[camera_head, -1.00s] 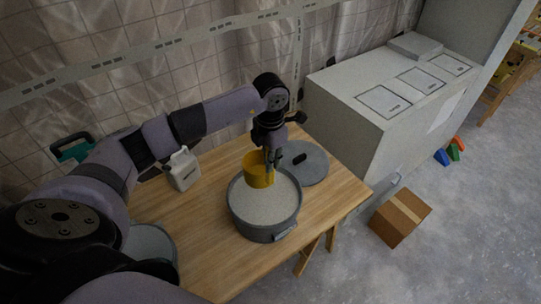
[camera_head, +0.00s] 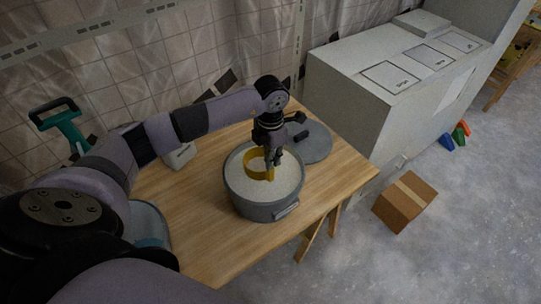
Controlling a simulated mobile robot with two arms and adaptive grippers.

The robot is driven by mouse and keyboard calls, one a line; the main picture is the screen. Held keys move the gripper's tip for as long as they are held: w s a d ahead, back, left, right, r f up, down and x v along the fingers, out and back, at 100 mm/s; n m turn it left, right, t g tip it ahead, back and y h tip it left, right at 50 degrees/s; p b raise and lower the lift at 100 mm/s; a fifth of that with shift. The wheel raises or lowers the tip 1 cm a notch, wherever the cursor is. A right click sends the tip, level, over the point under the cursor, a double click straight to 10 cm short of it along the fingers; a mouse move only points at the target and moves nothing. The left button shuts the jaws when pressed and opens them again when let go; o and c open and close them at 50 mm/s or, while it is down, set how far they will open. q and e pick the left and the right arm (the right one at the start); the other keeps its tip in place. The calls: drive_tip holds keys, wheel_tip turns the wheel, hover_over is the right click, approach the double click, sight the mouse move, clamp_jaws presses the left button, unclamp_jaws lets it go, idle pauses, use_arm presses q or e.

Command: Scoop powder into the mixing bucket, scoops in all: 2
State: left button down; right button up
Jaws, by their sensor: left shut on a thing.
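My left gripper (camera_head: 273,157) is shut on the yellow scoop (camera_head: 250,174) and points down over a grey tub (camera_head: 263,212) on the wooden table. White powder (camera_head: 283,188) fills much of the tub. The scoop is low in the tub, at the powder, and its round rim faces up. Pale material shows inside the rim; I cannot tell whether it is in the scoop. A second round container (camera_head: 152,222), probably the mixing bucket, stands at the table's left end, mostly hidden by my left arm. My right gripper is not in view.
A round grey lid (camera_head: 316,146) lies behind the tub on the table (camera_head: 205,245). A white jug (camera_head: 180,157) is partly hidden by my arm. A teal-handled tool (camera_head: 62,122) stands at left. A cardboard box (camera_head: 405,202) and a large grey cabinet (camera_head: 350,105) are at right.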

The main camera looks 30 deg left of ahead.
use_arm(q)
drive_tip(key=shift+f+b, duration=1.75)
drive_tip(key=shift+f, duration=0.9)
wheel_tip(320, 180, up, 2)
drive_tip(key=shift+w+r+p, duration=0.1)
drive_tip(key=shift+r+p, duration=0.05)
drive_tip(key=shift+p, duration=0.6)
drive_tip(key=shift+r+p, duration=4.15)
drive_tip(key=shift+r, duration=2.75)
